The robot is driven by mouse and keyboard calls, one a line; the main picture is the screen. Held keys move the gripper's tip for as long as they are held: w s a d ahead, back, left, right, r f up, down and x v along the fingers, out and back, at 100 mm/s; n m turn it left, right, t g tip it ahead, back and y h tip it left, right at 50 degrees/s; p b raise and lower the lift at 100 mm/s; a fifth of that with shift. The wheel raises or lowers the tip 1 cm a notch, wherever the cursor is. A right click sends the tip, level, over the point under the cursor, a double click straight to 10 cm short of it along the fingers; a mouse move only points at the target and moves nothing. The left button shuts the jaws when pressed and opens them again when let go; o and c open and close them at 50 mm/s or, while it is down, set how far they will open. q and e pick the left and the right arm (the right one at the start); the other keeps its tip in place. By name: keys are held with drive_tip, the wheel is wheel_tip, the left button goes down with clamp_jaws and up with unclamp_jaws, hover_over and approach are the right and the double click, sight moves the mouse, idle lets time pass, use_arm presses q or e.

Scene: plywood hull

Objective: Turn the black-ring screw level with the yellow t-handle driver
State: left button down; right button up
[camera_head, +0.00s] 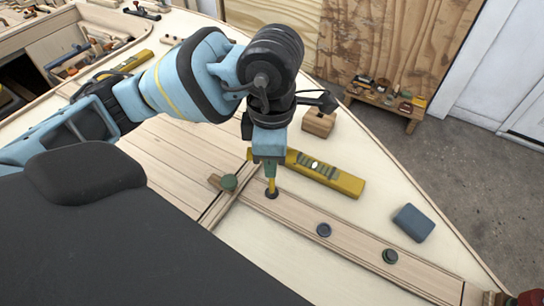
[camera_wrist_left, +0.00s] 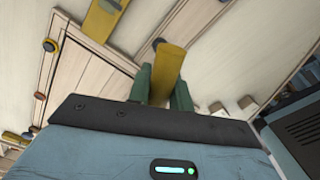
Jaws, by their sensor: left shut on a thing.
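My left gripper (camera_head: 269,160) points down over the plank and is shut on the yellow t-handle driver (camera_head: 271,184). In the left wrist view the yellow driver (camera_wrist_left: 168,65) stands between the green fingers (camera_wrist_left: 162,90). The driver's lower end is at the black-ring screw (camera_head: 272,193), which also shows beyond it in the wrist view (camera_wrist_left: 158,43). The driver looks about upright. Its tip partly covers the screw head, so I cannot tell the slot's angle or whether the tip is seated. My right gripper is in neither view.
A green-ringed screw (camera_head: 229,182), a blue-ringed screw (camera_head: 324,230) and another green one (camera_head: 390,256) sit along the plank. A yellow spirit level (camera_head: 345,182) lies just behind the driver. A wooden block (camera_head: 319,123) and a blue-grey block (camera_head: 413,222) rest on the hull.

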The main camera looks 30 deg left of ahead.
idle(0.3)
use_arm(q)
drive_tip(key=shift+f+m+b, duration=0.25)
drive_tip(key=shift+m+b, duration=0.4)
drive_tip(key=shift+m, duration=0.25)
drive_tip(key=shift+m+b, duration=0.6)
drive_tip(key=shift+m, duration=0.5)
drive_tip(key=shift+r+m, duration=0.15)
drive_tip(key=shift+m, duration=0.45)
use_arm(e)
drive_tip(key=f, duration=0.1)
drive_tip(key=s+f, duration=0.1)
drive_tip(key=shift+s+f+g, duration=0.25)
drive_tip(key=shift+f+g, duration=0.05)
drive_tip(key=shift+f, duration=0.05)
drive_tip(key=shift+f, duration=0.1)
use_arm(q)
drive_tip(key=shift+m+b, duration=0.7)
drive_tip(key=shift+m, duration=0.5)
drive_tip(key=shift+m+b, duration=0.35)
drive_tip(key=shift+m, duration=0.85)
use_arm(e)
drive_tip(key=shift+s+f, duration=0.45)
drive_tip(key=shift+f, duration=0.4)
